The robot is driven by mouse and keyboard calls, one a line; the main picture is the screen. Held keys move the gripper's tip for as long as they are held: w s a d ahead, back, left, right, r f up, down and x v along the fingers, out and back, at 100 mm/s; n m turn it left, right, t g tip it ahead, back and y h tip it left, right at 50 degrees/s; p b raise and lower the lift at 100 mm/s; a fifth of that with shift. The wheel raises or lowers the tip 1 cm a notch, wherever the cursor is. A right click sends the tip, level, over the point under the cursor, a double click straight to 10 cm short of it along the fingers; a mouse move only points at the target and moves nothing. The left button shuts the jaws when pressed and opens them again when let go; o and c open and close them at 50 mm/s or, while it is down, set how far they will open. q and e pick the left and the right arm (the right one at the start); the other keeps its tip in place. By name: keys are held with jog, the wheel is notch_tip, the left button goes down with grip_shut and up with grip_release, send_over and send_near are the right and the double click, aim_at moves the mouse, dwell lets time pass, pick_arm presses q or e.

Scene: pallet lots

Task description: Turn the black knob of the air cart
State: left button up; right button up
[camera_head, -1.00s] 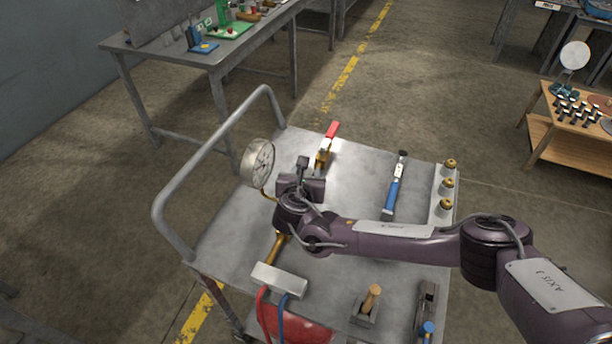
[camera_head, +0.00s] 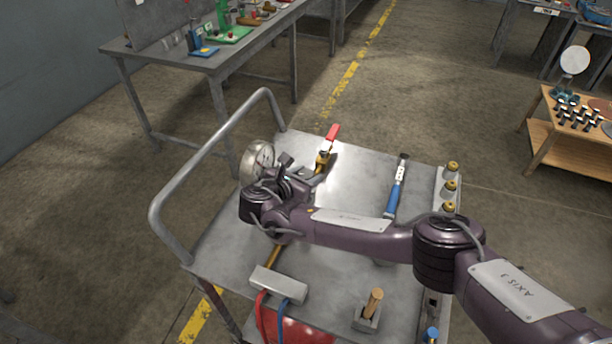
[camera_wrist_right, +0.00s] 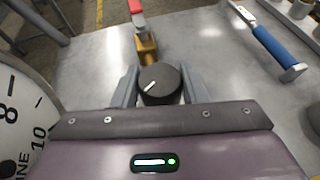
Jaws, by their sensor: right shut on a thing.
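The black knob (camera_wrist_right: 160,84) with a white pointer line shows in the right wrist view, between the two fingers of my right gripper (camera_wrist_right: 160,90). The fingers are shut on its sides. The pointer slants up to the right in that view. In the head view my right gripper (camera_head: 290,172) is beside the gauge, and its wrist hides the knob. The air cart (camera_head: 225,245) is a grey metal cart with a tubular handle. The round white gauge (camera_head: 256,160) stands just left of the gripper; its dial also shows in the wrist view (camera_wrist_right: 22,112). My left gripper is not in view.
A brass valve with a red lever (camera_head: 332,132) lies beyond the knob. A blue-handled tool (camera_head: 393,195) lies to the right, near several brass fittings (camera_head: 450,185). A grey block (camera_head: 278,284) with red and blue hoses sits at the near side.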

aim_at(306, 174)
jog(key=o, duration=1)
jog(key=shift+c, duration=0.2)
notch_tip(306, 174, up, 20)
jog(key=b, duration=0.2)
